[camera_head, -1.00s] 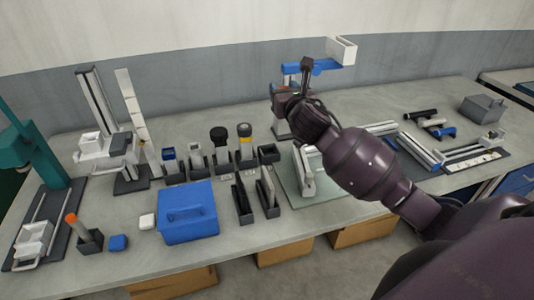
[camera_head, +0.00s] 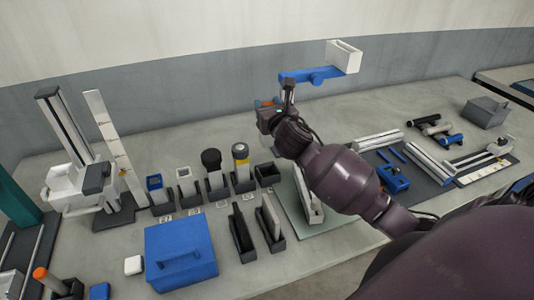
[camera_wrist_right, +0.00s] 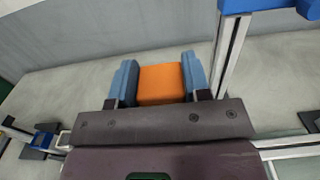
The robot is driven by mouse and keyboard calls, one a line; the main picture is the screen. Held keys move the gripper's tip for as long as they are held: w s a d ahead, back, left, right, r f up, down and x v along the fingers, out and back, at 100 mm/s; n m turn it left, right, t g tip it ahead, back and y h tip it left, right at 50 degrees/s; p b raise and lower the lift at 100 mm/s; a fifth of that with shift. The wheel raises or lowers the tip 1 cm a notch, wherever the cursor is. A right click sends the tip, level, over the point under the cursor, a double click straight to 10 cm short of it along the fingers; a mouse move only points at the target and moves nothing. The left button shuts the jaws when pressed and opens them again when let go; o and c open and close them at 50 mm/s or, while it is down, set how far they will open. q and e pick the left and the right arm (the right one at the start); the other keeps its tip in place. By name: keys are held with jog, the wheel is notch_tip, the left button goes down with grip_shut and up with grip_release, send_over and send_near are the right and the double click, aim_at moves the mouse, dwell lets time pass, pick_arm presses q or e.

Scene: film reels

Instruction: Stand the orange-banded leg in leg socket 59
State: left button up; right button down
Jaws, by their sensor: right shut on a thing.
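My right gripper (camera_head: 265,104) is shut on an orange-sided piece, held above the back of the bench. In the right wrist view this orange piece (camera_wrist_right: 160,84) sits between the blue fingers of the right gripper (camera_wrist_right: 160,76). It appears to be the orange-banded leg; its lower part is hidden. A row of dark sockets stands left of the gripper. Its right-end socket (camera_head: 267,174) looks empty. Others hold a yellow-banded leg (camera_head: 240,153), a black-topped leg (camera_head: 211,160) and a blue-topped leg (camera_head: 154,182). I cannot read which socket is 59. My left gripper is out of view.
A blue box (camera_head: 180,252) and two dark slotted holders (camera_head: 243,247) stand in front of the sockets. A blue-armed stand (camera_head: 312,76) rises beside the right gripper. An orange-topped rod (camera_head: 40,273) is at the front left. A grey bin (camera_head: 485,112) stands far right.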

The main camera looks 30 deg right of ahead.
aim_at(270, 143)
notch_tip(270, 143, down, 11)
jog(key=shift+r+b, duration=0.1)
jog(key=shift+b, duration=0.9)
notch_tip(270, 143, down, 4)
jog(key=shift+r+b, duration=0.2)
jog(key=shift+b, duration=0.25)
jog(key=shift+f, duration=0.1)
jog(key=c, duration=0.6)
grip_release()
